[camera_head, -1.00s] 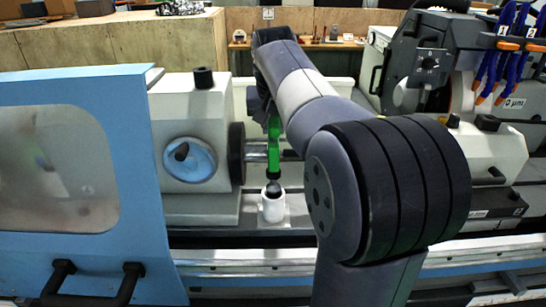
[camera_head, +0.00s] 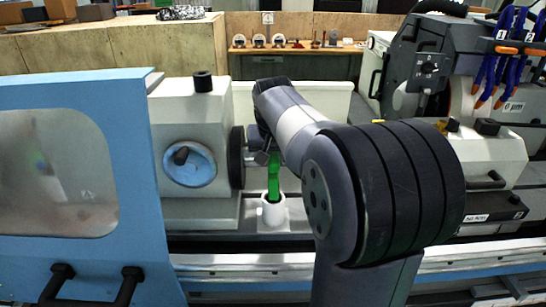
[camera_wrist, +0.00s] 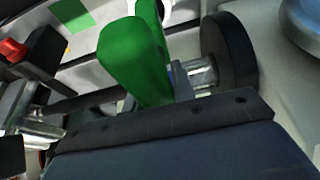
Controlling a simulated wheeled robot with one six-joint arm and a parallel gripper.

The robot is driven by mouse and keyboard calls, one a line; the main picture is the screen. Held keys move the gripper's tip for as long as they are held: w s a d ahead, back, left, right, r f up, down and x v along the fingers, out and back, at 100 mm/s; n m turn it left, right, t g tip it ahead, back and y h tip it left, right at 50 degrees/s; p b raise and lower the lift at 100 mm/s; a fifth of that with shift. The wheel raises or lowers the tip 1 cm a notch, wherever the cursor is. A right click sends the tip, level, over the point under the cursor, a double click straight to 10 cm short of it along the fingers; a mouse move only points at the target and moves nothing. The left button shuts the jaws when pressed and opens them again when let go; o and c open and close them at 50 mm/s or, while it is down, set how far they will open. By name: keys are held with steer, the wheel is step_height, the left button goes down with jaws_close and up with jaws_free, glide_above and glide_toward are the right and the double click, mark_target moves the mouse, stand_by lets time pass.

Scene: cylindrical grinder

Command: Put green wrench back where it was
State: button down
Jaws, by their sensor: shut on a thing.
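The green wrench (camera_head: 273,180) stands upright in the head view, its lower end at the mouth of a white cup-like holder (camera_head: 272,213). The lower end is hidden inside or behind the rim. My gripper (camera_head: 268,155) is shut on the wrench near its upper end, partly hidden by my arm. In the wrist view the green wrench (camera_wrist: 135,60) fills the upper middle, close to the camera. The fingertips cannot be made out clearly there.
The machine's grey headstock (camera_head: 190,130) with its dark chuck (camera_head: 237,157) stands just left of the wrench. A blue door (camera_head: 130,180) is further left. The grinding wheel housing (camera_head: 430,65) and blue hoses (camera_head: 495,50) are at the right. A wooden shelf (camera_head: 300,47) stands behind.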

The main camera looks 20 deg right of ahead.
steer(key=c, duration=1.2)
jaws_free()
steer(key=v, duration=1.2)
steer(key=shift+s+r, duration=0.1)
